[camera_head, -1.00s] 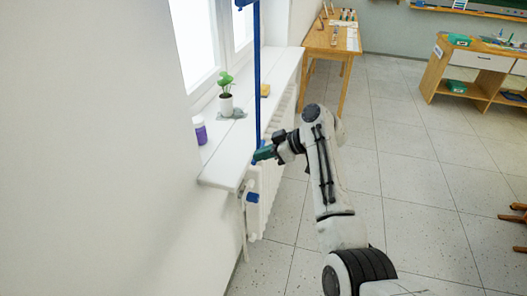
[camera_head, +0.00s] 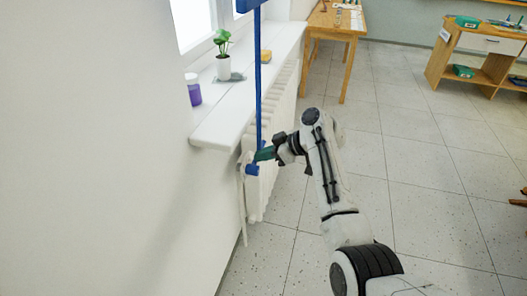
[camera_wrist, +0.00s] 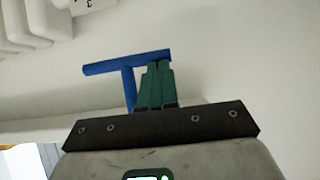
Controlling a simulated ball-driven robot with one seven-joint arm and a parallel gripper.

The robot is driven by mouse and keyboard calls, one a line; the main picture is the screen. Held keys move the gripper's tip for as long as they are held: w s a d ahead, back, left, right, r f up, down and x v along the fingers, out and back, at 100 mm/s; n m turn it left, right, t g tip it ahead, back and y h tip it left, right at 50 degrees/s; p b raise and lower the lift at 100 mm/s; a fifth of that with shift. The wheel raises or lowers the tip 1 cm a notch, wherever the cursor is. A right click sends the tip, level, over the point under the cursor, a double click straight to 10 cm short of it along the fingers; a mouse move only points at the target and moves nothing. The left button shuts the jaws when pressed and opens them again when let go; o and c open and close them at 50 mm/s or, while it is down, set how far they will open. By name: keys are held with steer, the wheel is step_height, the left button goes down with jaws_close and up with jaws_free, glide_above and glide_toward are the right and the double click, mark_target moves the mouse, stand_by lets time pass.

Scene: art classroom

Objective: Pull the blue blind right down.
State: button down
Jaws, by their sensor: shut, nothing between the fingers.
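The blue blind shows in the head view as a piece of blue edge (camera_head: 247,5) at the top. A long thin blue rod (camera_head: 258,80) hangs from it, past the window sill. The rod's lower end is near my gripper (camera_head: 262,154), in front of the radiator. In the wrist view the rod ends in a blue T-shaped handle (camera_wrist: 105,66). My gripper's green fingers (camera_wrist: 157,66) are shut with nothing between them. They lie beside the stem and overlap the crossbar; whether they touch it I cannot tell. The rest of the blind is out of view.
A wooden table (camera_head: 335,28) stands behind. The floor to the right is open.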

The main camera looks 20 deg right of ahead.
step_height(320, 180, down, 28)
steer(key=b, duration=2.1)
steer(key=shift+b, duration=0.4)
